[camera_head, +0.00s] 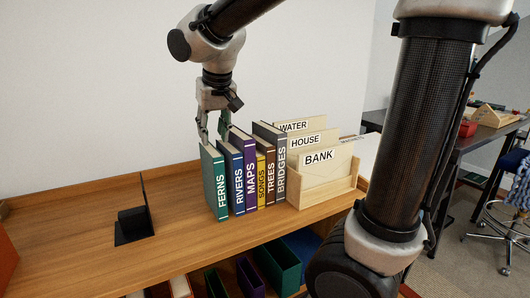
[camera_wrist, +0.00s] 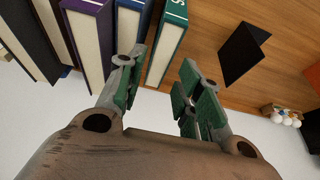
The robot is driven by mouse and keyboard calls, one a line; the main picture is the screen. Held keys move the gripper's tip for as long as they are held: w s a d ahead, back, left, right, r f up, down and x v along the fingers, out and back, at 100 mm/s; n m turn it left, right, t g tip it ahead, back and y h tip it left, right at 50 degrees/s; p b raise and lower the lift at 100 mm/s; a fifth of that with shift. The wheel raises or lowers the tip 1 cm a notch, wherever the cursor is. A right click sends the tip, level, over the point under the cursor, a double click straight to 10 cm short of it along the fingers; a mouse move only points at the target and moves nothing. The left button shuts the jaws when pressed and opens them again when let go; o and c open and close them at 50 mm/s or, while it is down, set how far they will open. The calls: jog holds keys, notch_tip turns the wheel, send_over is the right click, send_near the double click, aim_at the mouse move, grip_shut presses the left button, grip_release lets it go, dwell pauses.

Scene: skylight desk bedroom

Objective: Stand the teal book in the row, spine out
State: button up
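The teal book (camera_head: 214,183), labelled FERNS, stands upright at the left end of the row with its spine facing out. It also shows in the wrist view (camera_wrist: 168,40). Beside it on the right stands the blue RIVERS book (camera_head: 236,180). My gripper (camera_head: 213,137) points down at the top rear of the teal book. In the wrist view my gripper (camera_wrist: 160,75) has its fingers spread, with the teal book's top end lying between or just beyond the tips. A gap shows beside the right finger. Whether either finger touches the book is unclear.
The row continues with MAPS (camera_head: 250,170), SONGS (camera_head: 261,180), TREES (camera_head: 270,175) and BRIDGES (camera_head: 281,165), then a wooden file holder (camera_head: 322,190). A black bookend (camera_head: 134,225) stands apart to the left on the wooden shelf (camera_head: 80,245), with bare wood between.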

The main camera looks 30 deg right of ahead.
jog(key=s+d+f, duration=0.2)
jog(key=s+d, duration=0.5)
jog(key=s, duration=0.4)
jog(key=s+d+f, duration=0.2)
jog(key=s+d, duration=0.5)
jog(key=s, duration=0.3)
jog(key=shift+s+d+f, duration=0.15)
jog(key=shift+s+d, duration=0.15)
jog(key=shift+s, duration=0.1)
jog(key=shift+a, duration=0.1)
